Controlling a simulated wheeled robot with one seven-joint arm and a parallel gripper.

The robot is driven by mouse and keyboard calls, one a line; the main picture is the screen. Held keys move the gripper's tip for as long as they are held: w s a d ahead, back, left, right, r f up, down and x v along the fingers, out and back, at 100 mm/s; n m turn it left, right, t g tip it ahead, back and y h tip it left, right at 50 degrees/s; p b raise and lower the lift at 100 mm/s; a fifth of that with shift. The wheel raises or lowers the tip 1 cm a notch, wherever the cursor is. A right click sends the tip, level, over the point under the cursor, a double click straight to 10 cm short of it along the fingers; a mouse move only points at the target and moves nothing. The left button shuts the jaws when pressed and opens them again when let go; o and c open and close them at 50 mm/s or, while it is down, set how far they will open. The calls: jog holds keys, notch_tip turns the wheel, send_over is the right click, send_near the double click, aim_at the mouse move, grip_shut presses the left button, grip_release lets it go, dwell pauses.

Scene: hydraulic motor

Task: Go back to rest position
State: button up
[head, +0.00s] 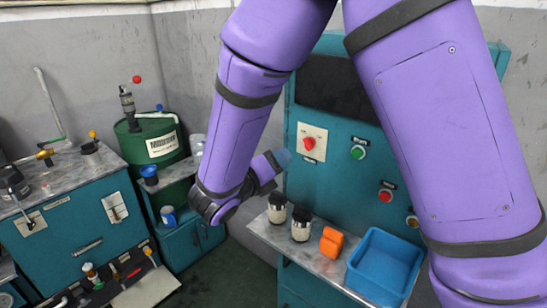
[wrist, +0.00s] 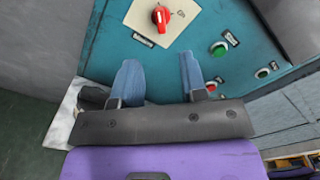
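My purple arm fills the middle and right of the head view. My gripper (head: 281,158) is raised in front of the teal control panel (head: 340,125), left of its middle. In the wrist view my gripper (wrist: 160,75) has its two blue-grey fingers apart with nothing between them. The panel face lies beyond the fingertips, with a red rotary switch (wrist: 160,15) on a cream plate and a green button (wrist: 218,48). The red switch also shows in the head view (head: 309,143), apart from my gripper.
Below the panel, a shelf (head: 325,266) bears two dark-capped jars (head: 301,224), an orange block (head: 332,241) and a blue bin (head: 385,266). At left are a teal workbench (head: 75,240) and a green drum (head: 150,140). Dark floor (head: 228,275) is open between them.

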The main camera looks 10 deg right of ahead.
jog(key=s+d+r+m+g+y, duration=0.25)
jog(key=s+d+m+g, duration=0.25)
jog(key=d+m, duration=0.25)
jog(key=s+d+r+m+g+y, duration=0.2)
jog(key=s+d+r+m+g, duration=0.25)
jog(key=d+m, duration=0.35)
jog(key=s+r+m+t+y, duration=0.4)
jog(key=s+m+y, duration=0.6)
jog(key=m, duration=0.9)
jog(key=s+r, duration=0.2)
jog(key=s, duration=0.1)
jog(key=shift+s, duration=0.35)
jog(key=shift+c, duration=0.3)
